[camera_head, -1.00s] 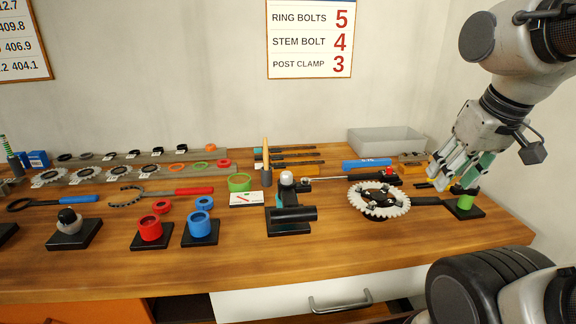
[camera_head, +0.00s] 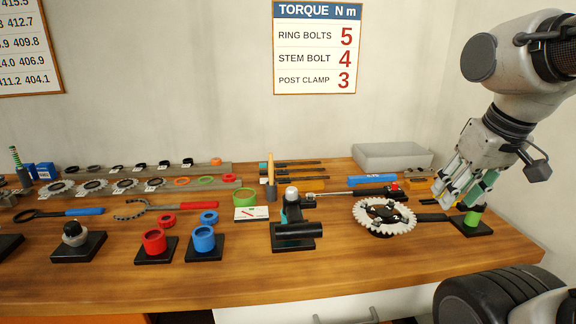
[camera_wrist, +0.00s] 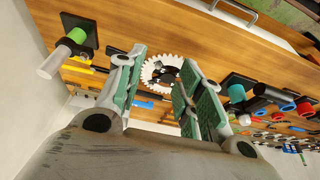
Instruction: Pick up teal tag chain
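I cannot pick out a chain with a teal tag in either view. A small teal part (camera_head: 284,214) shows beside a black block with a white knob, but I cannot tell that it is a tag. My gripper (camera_head: 453,199) hangs at the right end of the bench, fingers pointing down-left, between the white toothed ring (camera_head: 409,218) and the green cup (camera_head: 472,218). In the wrist view, my gripper (camera_wrist: 157,92) has its green-padded fingers spread with nothing between them. The toothed ring (camera_wrist: 150,78) shows beyond the gap.
The green cup stands on a black base close to my gripper. A grey bin (camera_head: 390,156) stands at the back right. Red (camera_head: 154,241) and blue (camera_head: 204,239) cups line the front left. Rows of rings and cogs lie behind them. The front middle edge is bare wood.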

